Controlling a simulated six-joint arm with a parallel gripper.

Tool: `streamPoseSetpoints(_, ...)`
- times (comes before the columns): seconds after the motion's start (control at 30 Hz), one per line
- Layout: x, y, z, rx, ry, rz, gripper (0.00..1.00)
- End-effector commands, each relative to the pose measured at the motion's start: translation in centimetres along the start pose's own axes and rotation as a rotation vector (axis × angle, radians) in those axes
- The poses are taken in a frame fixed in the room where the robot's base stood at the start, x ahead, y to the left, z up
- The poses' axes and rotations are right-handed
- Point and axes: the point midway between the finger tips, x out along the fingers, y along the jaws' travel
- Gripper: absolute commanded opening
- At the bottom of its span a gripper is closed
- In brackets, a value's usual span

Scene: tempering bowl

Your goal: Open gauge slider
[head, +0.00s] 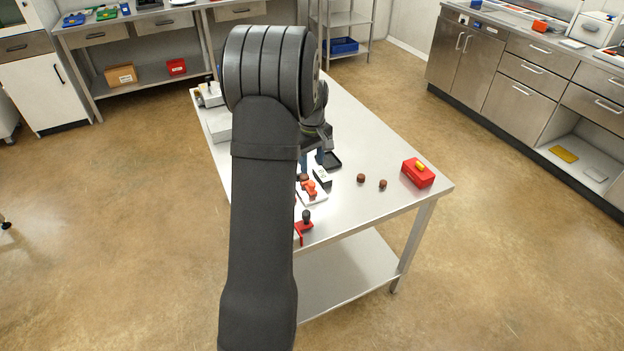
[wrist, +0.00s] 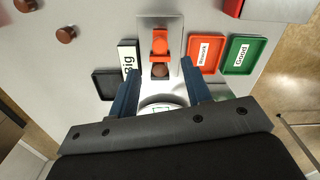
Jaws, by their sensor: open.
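The gauge is a pale plate (wrist: 173,22) with an orange-red slider (wrist: 160,44) on it, in the upper middle of the wrist view. A brown round piece (wrist: 160,70) shows just below the slider. No contact with the slider is visible. A pale round part (wrist: 162,101) shows between the fingers.
A black tray (wrist: 104,87) by a "Big" label (wrist: 129,57) lies left of the gauge; a red tray (wrist: 205,65) and green "Good" tray (wrist: 243,65) lie right. Two brown pieces (head: 361,178) (head: 383,184) and a red box (head: 417,177) stand on the table (head: 385,150).

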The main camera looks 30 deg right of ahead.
Motion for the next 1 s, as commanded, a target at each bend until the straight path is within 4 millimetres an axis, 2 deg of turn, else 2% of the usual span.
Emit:
streamPoseSetpoints(0.1, 2.7, -0.1, 0.1, 0.0, -0.002, -0.003, 0.45)
streamPoseSetpoints(0.3, 5.9, 0.0, 0.0, 0.0, -0.001, -0.002, 0.45)
streamPoseSetpoints(0.5, 7.3, 0.0, 0.0, 0.001, 0.0, 0.0, 0.45)
streamPoseSetpoints(0.77, 7.5, 0.0, 0.0, 0.001, 0.0, 0.0, 0.45)
streamPoseSetpoints(0.83, 7.5, 0.0, 0.0, 0.001, 0.0, 0.0, 0.37)
streamPoseSetpoints(1.0, 7.4, 0.0, 0.0, 0.001, 0.0, 0.0, 0.03)
